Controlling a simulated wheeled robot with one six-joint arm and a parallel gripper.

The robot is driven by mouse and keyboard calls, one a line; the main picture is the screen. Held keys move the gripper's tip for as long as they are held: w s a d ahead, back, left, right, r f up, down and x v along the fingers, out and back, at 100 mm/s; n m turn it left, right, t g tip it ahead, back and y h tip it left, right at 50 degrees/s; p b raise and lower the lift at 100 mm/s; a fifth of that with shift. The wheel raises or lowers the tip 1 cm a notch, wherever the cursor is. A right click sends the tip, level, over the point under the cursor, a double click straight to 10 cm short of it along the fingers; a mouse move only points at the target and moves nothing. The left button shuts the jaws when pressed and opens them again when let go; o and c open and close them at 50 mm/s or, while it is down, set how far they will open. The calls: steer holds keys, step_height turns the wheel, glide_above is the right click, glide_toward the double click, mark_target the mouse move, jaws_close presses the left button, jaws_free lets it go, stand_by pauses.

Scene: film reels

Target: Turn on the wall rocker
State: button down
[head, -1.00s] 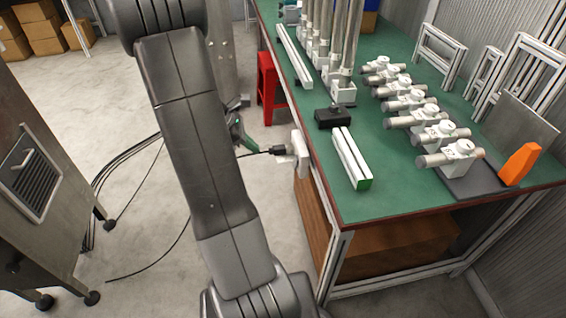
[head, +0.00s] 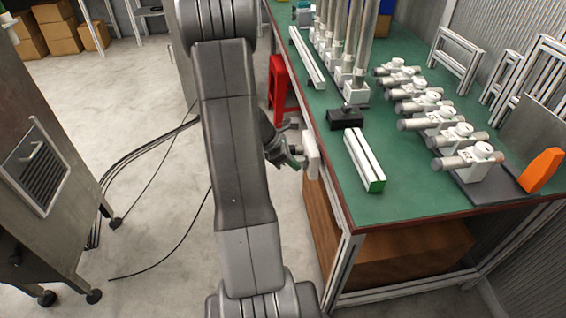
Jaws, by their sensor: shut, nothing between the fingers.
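A white plate-like box (head: 312,154), which looks like the rocker's housing, is fixed at the left edge of the green-topped bench. I see it nearly edge-on, so the rocker key and its position cannot be made out. My gripper (head: 300,160) is shut and empty, just left of the box's left face. Whether the fingertips touch it is not clear. My arm hides part of the gripper and the area left of the box.
The green bench (head: 405,205) holds a white rail (head: 362,158), a black block (head: 345,117), several white-and-grey fittings (head: 468,160) and an orange piece (head: 541,170). A red stool (head: 279,88) stands behind the gripper. A metal cabinet (head: 40,165) and floor cables are at left.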

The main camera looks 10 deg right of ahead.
steer(key=shift+d, duration=0.25)
steer(key=shift+d+r+h, duration=0.15)
steer(key=shift+r+h, duration=0.25)
steer(key=shift+r, duration=0.3)
stand_by(0.5)
